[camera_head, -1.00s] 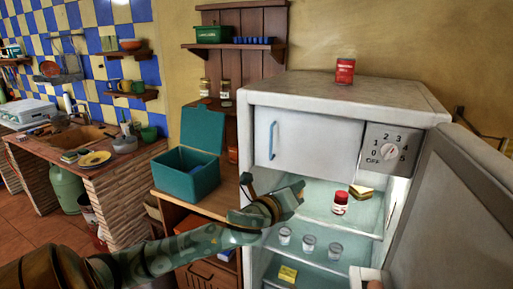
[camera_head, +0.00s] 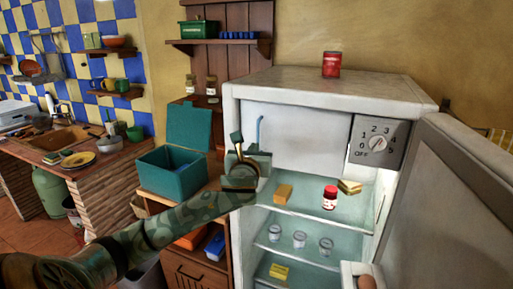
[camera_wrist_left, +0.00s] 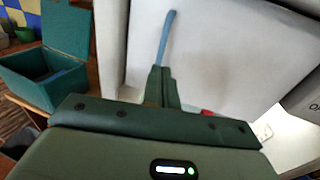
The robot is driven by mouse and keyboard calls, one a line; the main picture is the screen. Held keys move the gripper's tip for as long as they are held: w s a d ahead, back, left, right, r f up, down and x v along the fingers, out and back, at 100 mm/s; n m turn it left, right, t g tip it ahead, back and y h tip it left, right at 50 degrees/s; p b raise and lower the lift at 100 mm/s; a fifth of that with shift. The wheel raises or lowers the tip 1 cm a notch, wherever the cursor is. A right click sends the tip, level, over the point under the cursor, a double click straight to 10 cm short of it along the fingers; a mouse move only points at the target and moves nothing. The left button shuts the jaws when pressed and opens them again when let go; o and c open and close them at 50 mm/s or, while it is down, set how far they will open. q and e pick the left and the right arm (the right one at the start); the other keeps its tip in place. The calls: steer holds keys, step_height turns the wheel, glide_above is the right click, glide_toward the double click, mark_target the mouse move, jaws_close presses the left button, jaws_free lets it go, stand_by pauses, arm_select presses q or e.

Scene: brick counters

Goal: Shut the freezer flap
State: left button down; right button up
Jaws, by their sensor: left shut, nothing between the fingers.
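The freezer flap (camera_head: 305,135) is a white panel with a blue vertical handle (camera_head: 260,130), at the top inside the open fridge (camera_head: 340,88). It looks nearly upright; I cannot tell whether it is fully shut. My left gripper (camera_head: 237,143) is shut and empty, in front of the flap's left part and hiding its lower left corner. In the left wrist view the shut fingers (camera_wrist_left: 160,78) point at the flap (camera_wrist_left: 215,50) just below the blue handle (camera_wrist_left: 166,38). Whether they touch it cannot be told.
The fridge door (camera_head: 450,200) stands open at right. A dial panel (camera_head: 378,142) is beside the flap. A red-and-white jar (camera_head: 329,198) and food stand on the shelf below, glasses lower down. A red tin (camera_head: 331,65) is on top. A teal box (camera_head: 172,173) is at left.

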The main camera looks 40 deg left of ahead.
mark_target(258, 140)
arm_select(q)
steer(key=x, duration=0.2)
steer(key=shift+w+a, duration=0.15)
steer(key=shift+w, duration=0.15)
steer(key=shift+w+a+b, duration=0.3)
steer(key=shift+w+a, duration=0.05)
steer(key=shift+w, duration=0.15)
steer(key=shift+w+a+r+p, duration=0.25)
steer(key=shift+w+a+p, duration=0.35)
steer(key=shift+w+p, duration=0.15)
steer(key=shift+s, duration=0.1)
